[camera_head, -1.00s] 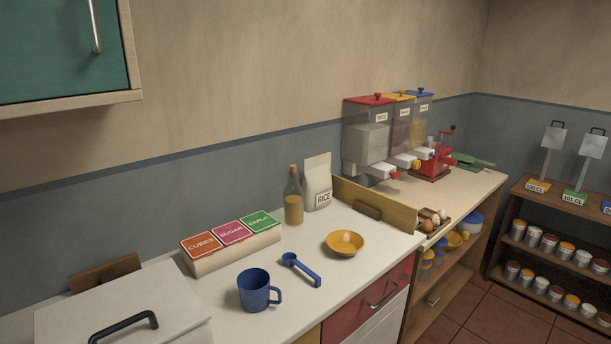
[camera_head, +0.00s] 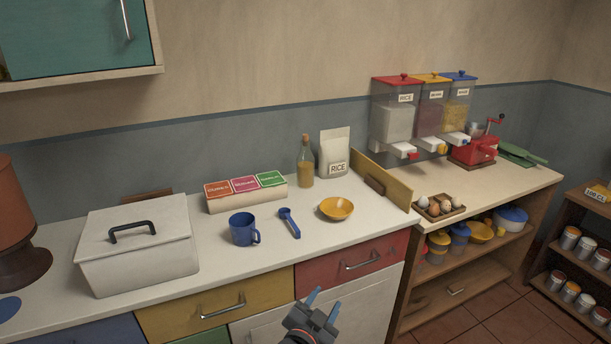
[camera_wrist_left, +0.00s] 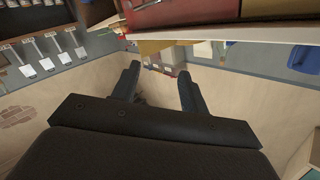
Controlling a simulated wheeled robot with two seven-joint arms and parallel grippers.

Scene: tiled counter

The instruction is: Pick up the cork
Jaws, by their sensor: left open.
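The cork (camera_head: 306,137) is a small brown stopper in the neck of the glass bottle (camera_head: 306,172). The bottle holds yellowish contents and stands upright on the white counter, near the wall. My left gripper (camera_head: 325,302) is in front of the drawers at the bottom of the head view, well below and nearer than the bottle. Its two fingers are apart, with nothing between them. The left wrist view shows the same open fingers (camera_wrist_left: 157,85); I cannot make out the cork there. My right gripper is not in view.
A rice bag (camera_head: 334,152) stands just right of the bottle. The labelled box (camera_head: 247,199) is to its left. A yellow bowl (camera_head: 336,208), blue scoop (camera_head: 289,223) and blue mug (camera_head: 243,229) sit in front. The counter's front edge lies between gripper and bottle.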

